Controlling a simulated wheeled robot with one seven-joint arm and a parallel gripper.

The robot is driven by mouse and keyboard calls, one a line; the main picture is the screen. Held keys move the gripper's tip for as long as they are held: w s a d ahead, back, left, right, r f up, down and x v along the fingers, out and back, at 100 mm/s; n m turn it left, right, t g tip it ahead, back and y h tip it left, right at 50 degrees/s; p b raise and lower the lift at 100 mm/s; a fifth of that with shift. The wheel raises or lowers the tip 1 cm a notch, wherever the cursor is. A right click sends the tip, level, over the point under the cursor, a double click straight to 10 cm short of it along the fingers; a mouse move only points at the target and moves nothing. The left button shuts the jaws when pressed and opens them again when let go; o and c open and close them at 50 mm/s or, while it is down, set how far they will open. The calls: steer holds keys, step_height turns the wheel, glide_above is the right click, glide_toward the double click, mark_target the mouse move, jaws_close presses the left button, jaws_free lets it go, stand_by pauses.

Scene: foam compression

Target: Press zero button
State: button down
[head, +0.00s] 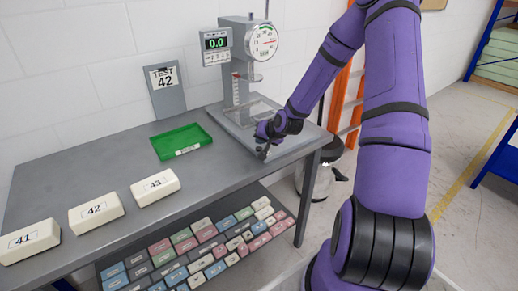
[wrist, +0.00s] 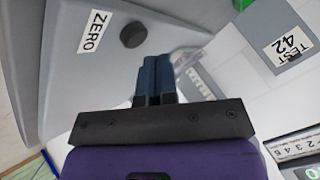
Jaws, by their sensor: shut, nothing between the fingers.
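The zero button is a black round knob (wrist: 134,35) beside the white ZERO label (wrist: 95,31), on the grey base of the tester. My gripper (wrist: 155,62) is shut and empty, its dark blue fingertips just below the button in the wrist view. I see a small gap there, but cannot tell the distance in depth. In the head view my gripper (head: 263,150) is low over the front right of the tester base (head: 236,133). The button cannot be made out clearly there.
The tester's column carries a round dial (head: 263,42) and a display (head: 215,43) reading 0.0. A green tray (head: 170,152), a TEST 42 sign (head: 164,78) and foam blocks 41 (head: 28,252), 42 (head: 96,221) and 43 (head: 155,195) stand to the left on the grey table (head: 110,165).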

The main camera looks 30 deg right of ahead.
mark_target(260, 148)
steer(key=shift+f, duration=0.15)
steer(key=shift+f, duration=0.25)
steer(key=shift+f, duration=0.45)
stand_by(0.8)
steer(key=shift+r, duration=0.85)
steer(key=shift+r, duration=2.55)
